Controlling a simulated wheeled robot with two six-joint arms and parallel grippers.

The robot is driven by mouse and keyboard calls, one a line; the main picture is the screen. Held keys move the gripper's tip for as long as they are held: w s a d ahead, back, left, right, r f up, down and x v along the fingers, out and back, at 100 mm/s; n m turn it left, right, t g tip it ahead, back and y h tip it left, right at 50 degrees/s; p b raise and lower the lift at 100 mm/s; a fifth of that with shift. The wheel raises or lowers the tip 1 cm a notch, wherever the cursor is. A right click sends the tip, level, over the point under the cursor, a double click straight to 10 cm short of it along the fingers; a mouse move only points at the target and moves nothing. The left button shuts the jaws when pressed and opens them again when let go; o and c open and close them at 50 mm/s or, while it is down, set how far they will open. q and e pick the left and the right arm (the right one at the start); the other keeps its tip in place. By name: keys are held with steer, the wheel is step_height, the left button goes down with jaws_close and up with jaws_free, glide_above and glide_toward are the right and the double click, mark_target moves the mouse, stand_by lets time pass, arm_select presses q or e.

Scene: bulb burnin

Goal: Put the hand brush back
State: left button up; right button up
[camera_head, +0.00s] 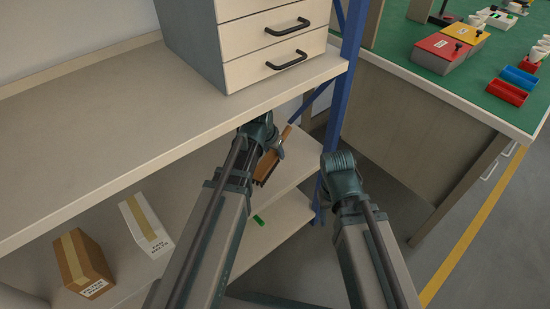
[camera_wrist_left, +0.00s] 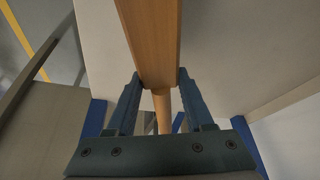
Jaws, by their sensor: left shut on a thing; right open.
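The hand brush (camera_head: 268,164) has a wooden body with a dark bristle side. It is tilted in my left gripper (camera_head: 262,146), under the front edge of the upper shelf and above the lower shelf. In the left wrist view the brush's wooden block (camera_wrist_left: 153,40) runs up between the fingers of my left gripper (camera_wrist_left: 160,88), which is shut on it, and its round handle (camera_wrist_left: 162,112) points back toward the palm.
The upper shelf (camera_head: 100,120) carries a drawer cabinet (camera_head: 265,50). A blue post (camera_head: 345,80) stands at the shelf's right end. A green-topped bench (camera_head: 440,90) is at right.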

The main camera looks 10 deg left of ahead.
arm_select(q)
steer(key=shift+f, duration=0.7)
arm_select(e)
steer(key=shift+d+f, duration=0.15)
steer(key=shift+f, duration=0.55)
arm_select(q)
steer(key=shift+f+b, duration=0.2)
steer(key=shift+b, duration=0.25)
steer(key=o, duration=1.2)
arm_select(e)
steer(key=shift+f, duration=0.15)
arm_select(q)
steer(key=shift+r, duration=0.15)
